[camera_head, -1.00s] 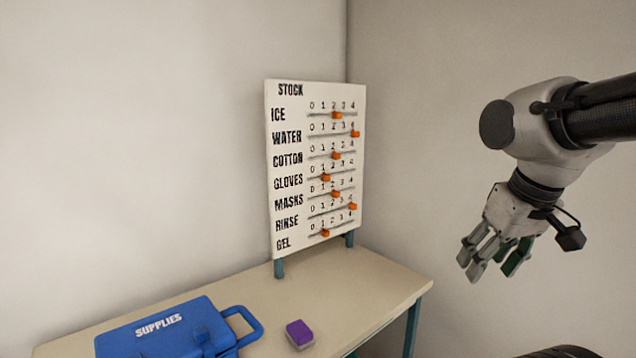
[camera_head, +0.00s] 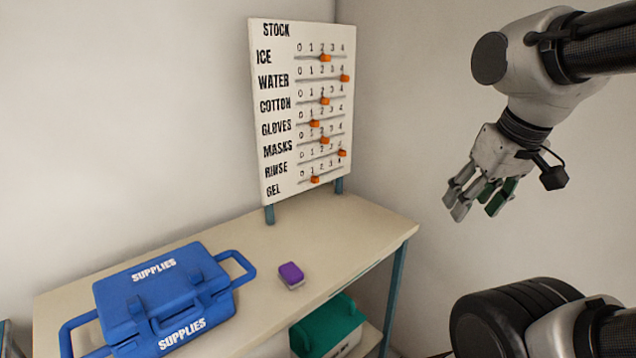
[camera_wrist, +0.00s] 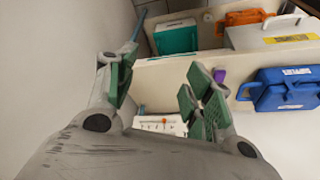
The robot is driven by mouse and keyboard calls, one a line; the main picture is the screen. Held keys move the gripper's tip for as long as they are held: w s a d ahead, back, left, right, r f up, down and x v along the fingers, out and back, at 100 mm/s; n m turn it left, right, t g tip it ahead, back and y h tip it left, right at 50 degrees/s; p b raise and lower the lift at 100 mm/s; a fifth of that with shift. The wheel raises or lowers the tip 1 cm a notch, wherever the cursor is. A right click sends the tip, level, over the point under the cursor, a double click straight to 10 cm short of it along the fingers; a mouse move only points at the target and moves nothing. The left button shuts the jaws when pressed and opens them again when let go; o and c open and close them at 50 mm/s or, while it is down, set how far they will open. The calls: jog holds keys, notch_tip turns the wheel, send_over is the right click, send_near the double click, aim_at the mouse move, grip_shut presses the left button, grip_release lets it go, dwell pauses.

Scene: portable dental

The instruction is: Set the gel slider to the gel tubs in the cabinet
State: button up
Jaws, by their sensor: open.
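The white STOCK board (camera_head: 275,110) stands upright on the table, with several rows of orange sliders. The gel slider (camera_head: 315,179) is in the lowest row, at about the 1 mark. In the wrist view the board's edge (camera_wrist: 150,122) shows between and beyond my fingers, too small to read. My gripper (camera_head: 483,205) is open and empty, in the air to the right of the board and well apart from it; its fingers also show in the wrist view (camera_wrist: 160,90). I cannot make out any gel tubs or an open cabinet.
A blue SUPPLIES case (camera_head: 165,295) and a purple-topped block (camera_head: 291,275) lie on the beige table (camera_head: 345,225). A teal box (camera_head: 327,325) sits on the shelf below; the wrist view shows an orange case (camera_wrist: 245,17) and a white box (camera_wrist: 275,35) there too. Walls stand behind.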

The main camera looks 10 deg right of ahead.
aim_at(318, 179)
jog(key=shift+c, duration=1.2)
jog(key=w+f+n+t, duration=0.2)
jog(key=w+t, duration=0.4)
jog(key=w, duration=2.5)
jog(key=w+a+f+n+t+y, duration=0.35)
jog(key=w+f, duration=0.25)
jog(key=w, duration=0.6)
jog(key=w+a+f+t+y, duration=0.1)
jog(key=w+a+f+y, duration=0.15)
jog(key=a+f, duration=0.2)
jog(key=w+a+f+t+y, duration=0.1)
jog(key=a+f+y, duration=0.2)
jog(key=f, duration=0.3)
jog(key=shift+n, duration=0.25)
jog(key=x, duration=0.7)
jog(key=shift+w+f, duration=0.2)
jog(key=shift+w, duration=0.1)
grip_shut()
